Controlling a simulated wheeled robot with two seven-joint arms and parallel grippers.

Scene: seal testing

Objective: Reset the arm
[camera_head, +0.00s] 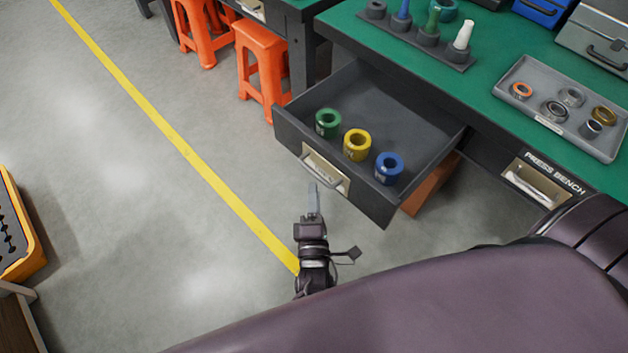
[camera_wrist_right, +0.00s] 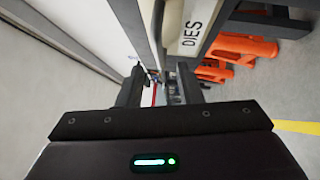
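My right gripper (camera_head: 313,190) is just in front of the open drawer's front, below its handle (camera_head: 323,175). In the right wrist view its two fingers (camera_wrist_right: 160,88) stand apart with nothing held between them. The drawer (camera_head: 290,128) is pulled out from under the green-topped bench. It holds a green ring (camera_head: 327,122), a yellow ring (camera_head: 357,144) and a blue ring (camera_head: 389,167). In the right wrist view the drawer's label, reading DIES (camera_wrist_right: 190,32), shows close above the fingers. My left gripper is not in view.
A grey tray (camera_head: 520,82) with several rings and a rack (camera_head: 395,36) of posts stand on the bench. Orange stools (camera_head: 262,60) stand left of the drawer. A yellow-rimmed case (camera_head: 22,262) is at the far left. The floor left of my gripper is clear.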

